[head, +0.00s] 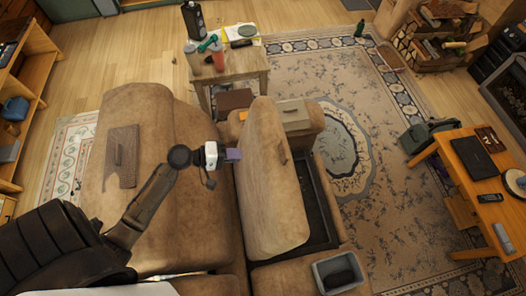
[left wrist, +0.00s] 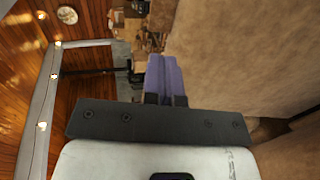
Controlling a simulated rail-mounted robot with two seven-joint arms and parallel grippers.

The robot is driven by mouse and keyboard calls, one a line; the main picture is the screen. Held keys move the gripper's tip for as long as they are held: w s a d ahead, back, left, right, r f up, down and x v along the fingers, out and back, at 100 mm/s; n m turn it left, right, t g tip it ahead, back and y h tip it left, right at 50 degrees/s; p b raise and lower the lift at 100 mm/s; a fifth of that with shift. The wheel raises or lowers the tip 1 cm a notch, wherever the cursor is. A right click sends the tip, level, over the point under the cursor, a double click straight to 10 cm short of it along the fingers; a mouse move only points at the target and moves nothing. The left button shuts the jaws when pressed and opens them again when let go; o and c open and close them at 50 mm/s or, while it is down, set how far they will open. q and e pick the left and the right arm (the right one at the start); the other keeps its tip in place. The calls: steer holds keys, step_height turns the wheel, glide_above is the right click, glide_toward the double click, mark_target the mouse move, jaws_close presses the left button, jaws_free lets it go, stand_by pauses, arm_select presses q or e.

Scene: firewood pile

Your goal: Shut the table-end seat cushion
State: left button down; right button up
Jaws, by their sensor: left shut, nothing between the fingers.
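The tan seat cushion (head: 270,190) of the sofa stands raised and steeply tilted, with a handle on its right face. Part of the dark storage space (head: 322,205) under it shows to its right. My left gripper (head: 233,155) has purple fingers pressed together, with nothing between them. It is on the backrest side of the raised cushion, close to its left edge; I cannot tell whether they touch. In the left wrist view the shut purple fingers (left wrist: 165,78) point along a broad tan surface (left wrist: 240,60) on the right. My right gripper is not in view.
A wooden side table (head: 232,72) with a cup and small items stands beyond the sofa. A tan box (head: 293,112) sits on the far armrest. A grey bin (head: 338,272) is at the near end. Rug (head: 400,150) lies right; a desk (head: 480,180) stands beyond.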

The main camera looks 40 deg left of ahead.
mark_target(283, 153)
arm_select(q)
steer(key=p+x, duration=0.2)
steer(key=x, duration=1.1)
steer(key=shift+w+d+p, duration=0.1)
steer(key=shift+d+p, duration=0.1)
steer(key=shift+p, duration=0.2)
steer(key=shift+w+d+f, duration=0.1)
steer(key=shift+w+d, duration=0.1)
